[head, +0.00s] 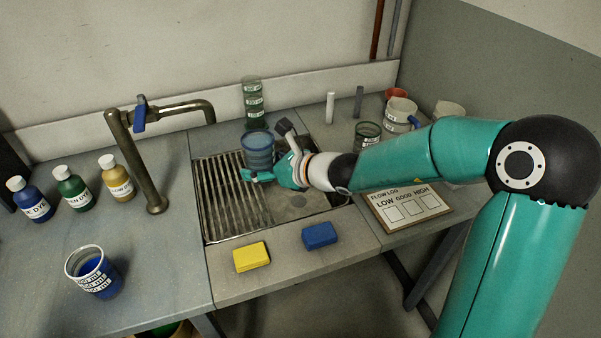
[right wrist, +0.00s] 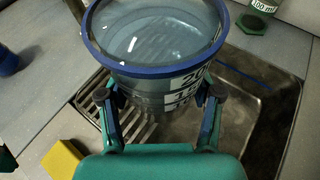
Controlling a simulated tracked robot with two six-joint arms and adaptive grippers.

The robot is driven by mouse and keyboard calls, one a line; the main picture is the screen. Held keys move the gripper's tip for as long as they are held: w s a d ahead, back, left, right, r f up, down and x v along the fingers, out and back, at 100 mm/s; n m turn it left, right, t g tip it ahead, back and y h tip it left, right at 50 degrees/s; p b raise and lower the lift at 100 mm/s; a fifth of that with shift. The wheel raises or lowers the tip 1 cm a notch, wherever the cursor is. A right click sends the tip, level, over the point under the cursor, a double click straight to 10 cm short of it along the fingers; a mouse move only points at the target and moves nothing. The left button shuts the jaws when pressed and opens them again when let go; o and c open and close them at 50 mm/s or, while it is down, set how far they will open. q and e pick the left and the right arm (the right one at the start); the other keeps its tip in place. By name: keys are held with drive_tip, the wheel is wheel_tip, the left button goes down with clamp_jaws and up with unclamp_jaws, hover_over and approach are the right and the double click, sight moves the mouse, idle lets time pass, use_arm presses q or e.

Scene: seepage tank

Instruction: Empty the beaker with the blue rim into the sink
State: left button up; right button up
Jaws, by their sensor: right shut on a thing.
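The beaker with the blue rim (head: 256,150) is in my right gripper (head: 266,153), above the sink (head: 212,222). In the right wrist view the beaker (right wrist: 155,40) stands roughly upright. Its blue rim and scale marks show, and it looks to hold clear, pale liquid; how full it is I cannot tell exactly. The fingers of my right gripper (right wrist: 160,97) are shut on its two sides. The sink has a slatted grate on its left and a bare metal basin (right wrist: 245,110) on its right. My left gripper is not in view.
A tap (head: 140,160) stands left of the sink. Dye bottles (head: 72,188) and a beaker of blue liquid (head: 93,272) are on the left counter. A yellow sponge (head: 251,257) and blue sponge (head: 320,236) lie in front. A tall green cylinder (head: 254,102) stands behind.

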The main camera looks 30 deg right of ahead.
drive_tip(key=shift+w+a+f, duration=0.15)
drive_tip(key=shift+f, duration=0.3)
wheel_tip(320, 180, down, 6)
drive_tip(key=b, duration=0.5)
drive_tip(key=shift+f, duration=0.15)
drive_tip(key=p, duration=0.3)
drive_tip(key=shift+d+r+m+y, duration=0.25)
drive_tip(key=shift+r+m+y, duration=0.05)
drive_tip(key=shift+r+m, duration=0.1)
drive_tip(key=shift+f+b, duration=0.25)
drive_tip(key=shift+b, duration=0.1)
drive_tip(key=shift+w, duration=0.1)
drive_tip(key=shift+a+f+n, duration=0.15)
drive_tip(key=shift+a+n, duration=0.05)
drive_tip(key=shift+n, duration=0.2)
drive_tip(key=shift+w+d+r+m+y, duration=0.1)
drive_tip(key=shift+d+r+m+y, duration=0.25)
drive_tip(key=shift+m, duration=0.35)
drive_tip(key=shift+w+d+r+m+y, duration=0.1)
drive_tip(key=shift+d+r+m+y, duration=0.25)
drive_tip(key=shift+m, duration=0.35)
idle(1.1)
drive_tip(key=shift+w+d+f+m+y, duration=0.1)
drive_tip(key=shift+d+f+m+y, duration=0.2)
drive_tip(key=shift+m, duration=0.25)
drive_tip(key=shift+w+d+f+m+y, duration=0.1)
drive_tip(key=shift+d+f+m+y, duration=0.05)
drive_tip(key=shift+d+m+y, duration=0.35)
idle(1.5)
